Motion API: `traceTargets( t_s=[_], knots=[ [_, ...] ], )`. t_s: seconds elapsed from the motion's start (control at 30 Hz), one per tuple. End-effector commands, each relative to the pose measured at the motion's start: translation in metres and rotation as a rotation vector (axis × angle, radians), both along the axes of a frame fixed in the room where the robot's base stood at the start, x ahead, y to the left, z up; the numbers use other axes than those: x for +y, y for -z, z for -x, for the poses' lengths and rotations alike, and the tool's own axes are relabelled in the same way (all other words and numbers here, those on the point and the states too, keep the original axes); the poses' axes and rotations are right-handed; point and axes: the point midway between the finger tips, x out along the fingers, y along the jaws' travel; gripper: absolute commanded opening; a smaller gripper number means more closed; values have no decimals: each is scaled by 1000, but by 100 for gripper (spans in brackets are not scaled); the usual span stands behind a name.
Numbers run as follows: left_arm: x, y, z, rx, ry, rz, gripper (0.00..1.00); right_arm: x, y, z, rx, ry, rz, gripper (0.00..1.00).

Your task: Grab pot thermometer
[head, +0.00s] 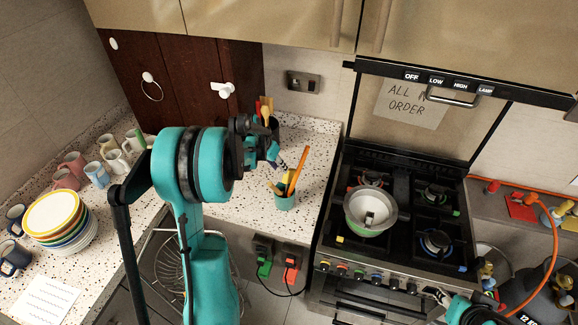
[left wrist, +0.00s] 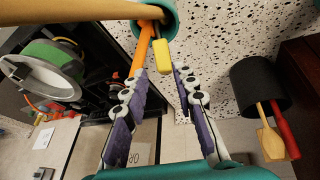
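A teal cup (head: 285,201) stands on the speckled counter left of the stove, and its edge shows in the left wrist view (left wrist: 170,22). An orange-handled utensil (head: 299,168) leans out of it. A yellow-headed tool (left wrist: 158,56) also comes from the cup; I cannot tell if it is the pot thermometer. My left gripper (left wrist: 160,74) is open, its fingertips on either side of the yellow-headed tool's end and near the orange handle. In the head view my left gripper (head: 279,163) is just above the cup. My right gripper (head: 440,296) is low in front of the stove; its fingers are unclear.
A black holder (left wrist: 261,84) with a wooden spoon and a red handle stands behind. A pot (head: 369,213) sits on the stove (head: 410,248). Stacked plates (head: 58,222) and several mugs are at the left. An orange hose (head: 552,245) runs at the right.

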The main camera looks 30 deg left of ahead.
Motion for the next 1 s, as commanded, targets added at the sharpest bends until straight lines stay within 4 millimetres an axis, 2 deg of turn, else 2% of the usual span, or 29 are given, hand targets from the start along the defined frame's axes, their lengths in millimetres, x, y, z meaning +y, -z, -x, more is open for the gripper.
traceTargets(
  t_s=[0.07, 0.4, 0.63, 0.9, 1.0],
  knots=[
    [5, 3, -3, 1, 1, 5, 28, 0, -5, 0, 0, 0, 0, 40],
    [-2, 56, -25, 1, 3, 5, 28, 0, -2, 0, 0, 0, 0, 40],
    [-5, 72, -33, 1, 3, 4, 28, 0, -3, 0, 0, 0, 0, 40],
    [-12, 105, -52, 0, 2, 6, 28, 0, -4, 0, 0, 0, 0, 40],
    [-12, 110, -53, 0, 2, 5, 28, 0, -4, 0, 0, 0, 0, 40]
  ],
)
